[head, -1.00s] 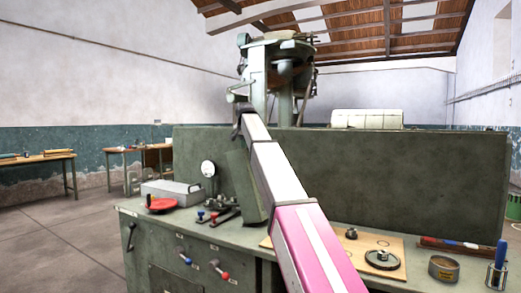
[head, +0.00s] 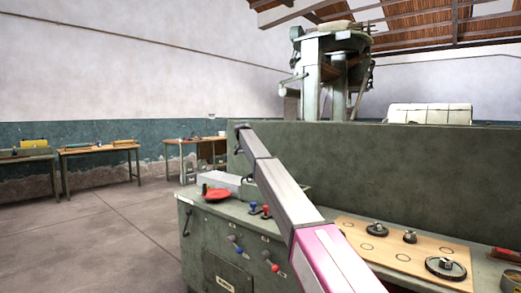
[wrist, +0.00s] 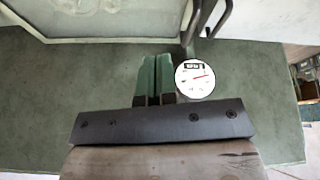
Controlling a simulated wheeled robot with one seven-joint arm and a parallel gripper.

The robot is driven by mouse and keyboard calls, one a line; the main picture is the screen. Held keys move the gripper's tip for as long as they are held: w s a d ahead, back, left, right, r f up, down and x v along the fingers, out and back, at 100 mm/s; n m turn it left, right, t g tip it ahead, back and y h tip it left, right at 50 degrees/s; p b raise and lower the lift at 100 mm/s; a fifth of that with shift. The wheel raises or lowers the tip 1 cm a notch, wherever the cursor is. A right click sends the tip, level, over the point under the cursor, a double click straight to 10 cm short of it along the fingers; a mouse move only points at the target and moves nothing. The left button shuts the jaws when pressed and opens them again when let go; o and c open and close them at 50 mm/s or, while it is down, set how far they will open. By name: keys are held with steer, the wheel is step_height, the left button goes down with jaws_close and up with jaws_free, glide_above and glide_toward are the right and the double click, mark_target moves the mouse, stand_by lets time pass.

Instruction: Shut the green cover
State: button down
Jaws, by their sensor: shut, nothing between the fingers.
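I cannot make out the green cover for certain in either current view; in the head view my arm crosses the part of the bench where a green slanted plate stood earlier. My gripper (wrist: 155,79) is shut and empty in the wrist view, its two fingers side by side. They point toward a green surface (wrist: 70,85), and I cannot tell whether they touch it. A round white gauge (wrist: 194,79) shows just right of the fingertips. In the head view my arm reaches over the bench toward the left end of the tall green panel (head: 400,165), and its fingertips are not clear.
A large machine (head: 335,70) stands behind the panel. The floor (head: 90,235) at left is clear.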

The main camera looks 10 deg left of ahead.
steer(key=w+a+f, duration=0.2)
steer(key=a+f, duration=0.2)
steer(key=f, duration=0.4)
steer(key=w+a+f, duration=0.3)
steer(key=f, duration=0.4)
steer(key=shift+a+f, duration=0.35)
steer(key=shift+r, duration=0.1)
